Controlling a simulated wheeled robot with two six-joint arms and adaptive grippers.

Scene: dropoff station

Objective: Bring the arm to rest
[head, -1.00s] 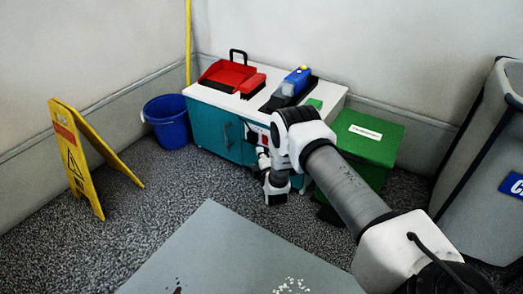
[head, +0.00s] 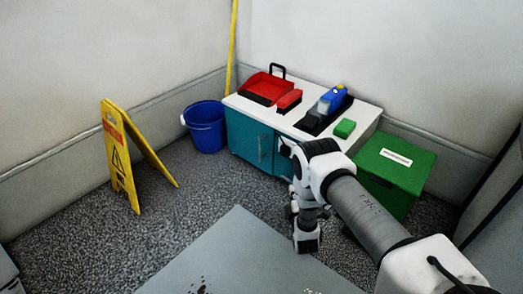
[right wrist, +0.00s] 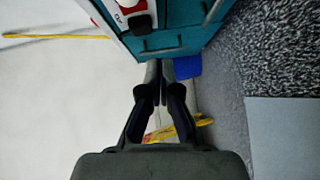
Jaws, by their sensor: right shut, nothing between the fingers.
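My right arm comes in from the lower right of the head view, bends at a white and black joint and drops to its wrist in front of the teal cabinet (head: 248,145). My right gripper (right wrist: 161,68) shows in the right wrist view with its dark fingers together and nothing between them. In the head view its fingers are small and hard to make out beside the wrist. The cabinet also fills the top of the right wrist view (right wrist: 175,40), beyond the fingertips. My left gripper is not in view.
The cabinet's white top carries a red dustpan (head: 268,85), a red brush, a blue-topped bottle and a green sponge (head: 345,128). A green box (head: 395,172) stands right, a blue bucket (head: 207,128) and yellow sign (head: 118,150) left. A grey flat surface (head: 240,260) lies in front.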

